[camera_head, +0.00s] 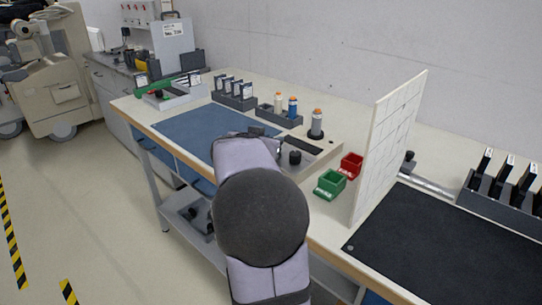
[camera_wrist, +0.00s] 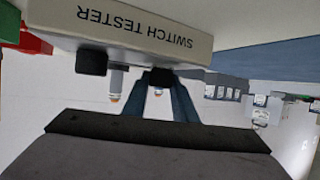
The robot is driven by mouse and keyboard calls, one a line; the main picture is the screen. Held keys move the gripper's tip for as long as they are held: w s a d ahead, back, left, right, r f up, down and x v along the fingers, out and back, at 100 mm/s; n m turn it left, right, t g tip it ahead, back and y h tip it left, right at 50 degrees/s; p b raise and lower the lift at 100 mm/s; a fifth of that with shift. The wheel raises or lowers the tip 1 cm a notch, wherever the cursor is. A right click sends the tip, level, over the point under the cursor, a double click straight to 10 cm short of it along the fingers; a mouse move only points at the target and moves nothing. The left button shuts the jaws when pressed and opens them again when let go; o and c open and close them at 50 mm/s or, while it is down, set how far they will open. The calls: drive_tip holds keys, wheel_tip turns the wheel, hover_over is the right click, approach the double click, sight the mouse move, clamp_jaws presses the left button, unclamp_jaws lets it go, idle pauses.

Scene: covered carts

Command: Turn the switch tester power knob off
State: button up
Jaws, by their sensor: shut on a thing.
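The switch tester (camera_wrist: 150,32) is a beige box with its name on the front, upside down in the wrist view. In the head view its top (camera_head: 322,158) shows just beyond my arm. My gripper (camera_wrist: 158,82) has its blue-grey fingers closed on a dark knob (camera_wrist: 159,74) at the tester's edge. The fingers hide most of this knob, so its turned position cannot be read.
A green bin (camera_head: 331,184) and a red bin (camera_head: 351,165) sit right of the tester, before a white upright panel (camera_head: 388,140). Behind are a bottle (camera_head: 316,125) and a dark rack (camera_head: 235,98). A blue mat (camera_head: 205,130) lies clear to the left.

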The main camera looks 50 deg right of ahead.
drive_tip(key=n+t+y+b, duration=0.1)
drive_tip(key=n+t+b, duration=0.1)
drive_tip(key=b, duration=0.1)
drive_tip(key=shift+s+f, duration=0.15)
drive_tip(key=shift+f, duration=0.05)
drive_tip(key=n+t+y+p, duration=0.2)
drive_tip(key=shift+d+r+n+t, duration=0.1)
drive_tip(key=shift+r+n+t, duration=0.2)
drive_tip(key=n+t+y+p, duration=0.1)
drive_tip(key=p, duration=0.3)
drive_tip(key=n+t+y+p, duration=0.1)
drive_tip(key=n+p, duration=0.1)
drive_tip(key=p, duration=0.2)
drive_tip(key=n+y+p, duration=0.1)
drive_tip(key=y+p, duration=0.1)
drive_tip(key=p, duration=0.2)
drive_tip(key=shift+r+t, duration=0.25)
drive_tip(key=shift+t, duration=0.15)
drive_tip(key=n+t+y+p, duration=0.1)
drive_tip(key=n+y+p, duration=0.2)
drive_tip(key=p, duration=0.3)
drive_tip(key=shift+f, duration=0.15)
drive_tip(key=shift+p, duration=0.35)
drive_tip(key=shift+f+n+y+p, duration=0.3)
drive_tip(key=shift+n+y+p, duration=0.1)
drive_tip(key=shift+y+p, duration=0.1)
drive_tip(key=o, duration=1)
drive_tip(key=shift+o, duration=0.2)
drive_tip(key=shift+r, duration=0.15)
